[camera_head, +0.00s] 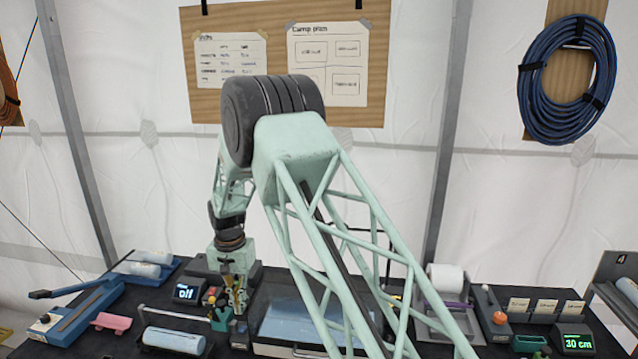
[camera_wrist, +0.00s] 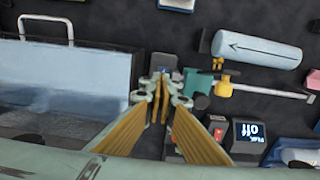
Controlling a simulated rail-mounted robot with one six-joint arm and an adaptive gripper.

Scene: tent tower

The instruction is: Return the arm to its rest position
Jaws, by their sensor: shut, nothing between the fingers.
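My arm is pale green lattice with a dark elbow joint, and it bends down over the dark table. My gripper (camera_head: 237,306) points down at the left middle of the table in the head view. In the wrist view my gripper (camera_wrist: 161,92) has its yellow-padded fingers shut, with nothing between them. Its tips are over a small grey block (camera_wrist: 163,62) and beside a green holder (camera_wrist: 197,82). I cannot tell how high the tips are. My forearm hides part of the table's middle.
A light blue tray (camera_wrist: 75,80) lies left of the fingers in the wrist view. A blue roll (camera_wrist: 257,48) and an "off" display (camera_wrist: 252,133) are to the right. In the head view, a paper roll (camera_head: 446,278) and a "30 cm" display (camera_head: 577,342) stand at right.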

